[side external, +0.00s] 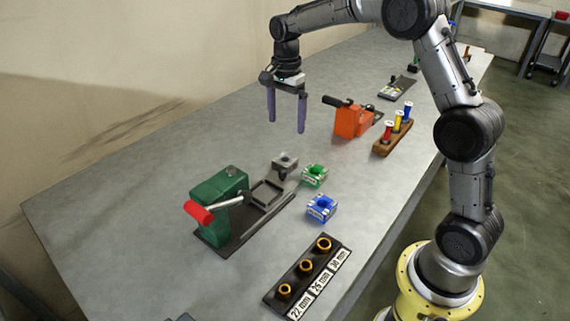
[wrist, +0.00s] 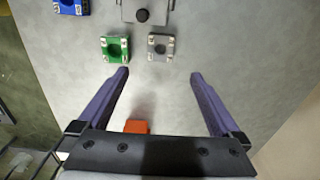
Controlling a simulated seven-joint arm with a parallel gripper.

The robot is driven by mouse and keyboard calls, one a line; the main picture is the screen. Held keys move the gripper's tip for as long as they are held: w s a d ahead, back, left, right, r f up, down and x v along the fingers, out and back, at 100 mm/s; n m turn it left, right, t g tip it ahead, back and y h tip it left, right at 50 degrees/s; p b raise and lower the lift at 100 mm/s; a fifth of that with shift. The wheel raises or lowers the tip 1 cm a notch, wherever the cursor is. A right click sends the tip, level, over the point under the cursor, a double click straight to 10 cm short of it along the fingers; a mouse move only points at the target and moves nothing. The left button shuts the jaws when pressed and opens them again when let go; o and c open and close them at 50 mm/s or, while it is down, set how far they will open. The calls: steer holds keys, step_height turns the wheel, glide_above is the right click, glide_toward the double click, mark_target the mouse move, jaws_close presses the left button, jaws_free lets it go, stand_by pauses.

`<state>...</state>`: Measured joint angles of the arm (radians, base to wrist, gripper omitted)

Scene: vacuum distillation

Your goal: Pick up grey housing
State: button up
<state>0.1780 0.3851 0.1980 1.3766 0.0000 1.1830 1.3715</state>
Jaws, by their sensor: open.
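The grey housing (side external: 285,160) is a small square block with a round hole, lying on the table near the far end of the green machine's frame. In the wrist view the grey housing (wrist: 161,46) lies ahead of the fingertips, between their lines and right of centre. My gripper (side external: 287,127) is open and empty, held above the table beyond the housing. In the wrist view my gripper (wrist: 160,73) shows its two purple fingers wide apart, with bare table between them.
A green housing (side external: 314,175) lies close beside the grey one, and a blue housing (side external: 321,208) is nearer. The green machine (side external: 222,196) has a red-handled lever. An orange device (side external: 351,121), a wooden rack (side external: 391,134) and a black ring holder (side external: 306,272) stand around. The left of the table is clear.

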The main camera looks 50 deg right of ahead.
mark_target(285, 156)
steer(key=f, duration=1.2)
steer(key=shift+a+f, duration=0.2)
steer(key=shift+f, duration=0.1)
steer(key=shift+r, duration=0.1)
jaws_close()
